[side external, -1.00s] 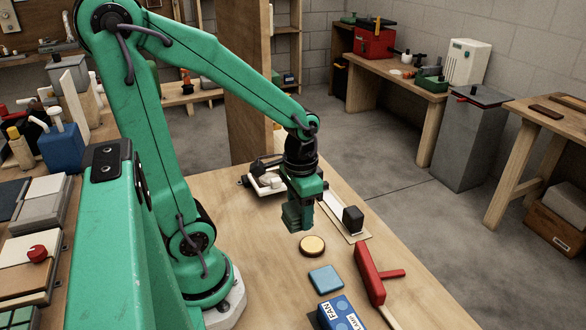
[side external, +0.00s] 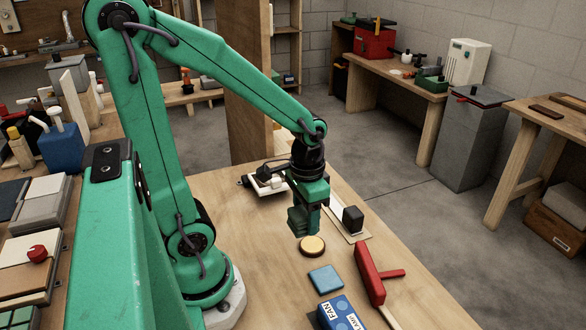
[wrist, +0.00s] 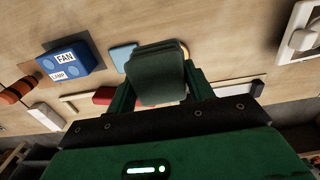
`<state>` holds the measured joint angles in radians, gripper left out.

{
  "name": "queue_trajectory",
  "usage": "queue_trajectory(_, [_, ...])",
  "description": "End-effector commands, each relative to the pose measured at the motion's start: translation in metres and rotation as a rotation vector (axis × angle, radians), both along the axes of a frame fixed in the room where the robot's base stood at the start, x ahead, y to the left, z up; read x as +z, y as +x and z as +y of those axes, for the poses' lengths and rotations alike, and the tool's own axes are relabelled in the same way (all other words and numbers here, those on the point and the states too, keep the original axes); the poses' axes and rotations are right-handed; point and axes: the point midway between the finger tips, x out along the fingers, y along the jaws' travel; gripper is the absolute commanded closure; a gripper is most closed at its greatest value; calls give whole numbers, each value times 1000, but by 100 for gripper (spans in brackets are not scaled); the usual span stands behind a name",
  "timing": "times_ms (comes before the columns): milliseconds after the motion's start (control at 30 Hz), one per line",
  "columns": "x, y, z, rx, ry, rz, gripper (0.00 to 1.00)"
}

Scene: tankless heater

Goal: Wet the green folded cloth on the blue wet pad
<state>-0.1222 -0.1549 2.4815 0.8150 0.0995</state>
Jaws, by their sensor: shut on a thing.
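My gripper (side external: 305,222) is shut on the green folded cloth (wrist: 157,75), which hangs between the fingers in the wrist view. In the side view the cloth is hard to tell apart from the green fingers. The gripper is above the bench, over or just behind a round cream disc (side external: 311,247). The blue wet pad (side external: 325,279) lies flat on the bench in front of the disc, apart from the gripper. In the wrist view the pad (wrist: 122,57) shows just left of the cloth, partly covered by it.
A blue box labelled FAN and LAMP (side external: 341,313) stands in front of the pad. A red T-shaped tool (side external: 369,273) lies right of the pad. A black block (side external: 352,219) stands on a pale board behind it. A white fixture (side external: 268,182) sits further back. Bare wood lies left of the pad.

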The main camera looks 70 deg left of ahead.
Motion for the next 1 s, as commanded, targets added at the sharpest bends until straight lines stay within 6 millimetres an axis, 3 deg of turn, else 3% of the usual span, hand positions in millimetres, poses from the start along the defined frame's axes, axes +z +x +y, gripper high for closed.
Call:
queue_trajectory(500, [-20,21,-66,-5,0,2,80])
queue_trajectory(1000, [-25,23,-77,1,0,0,80])
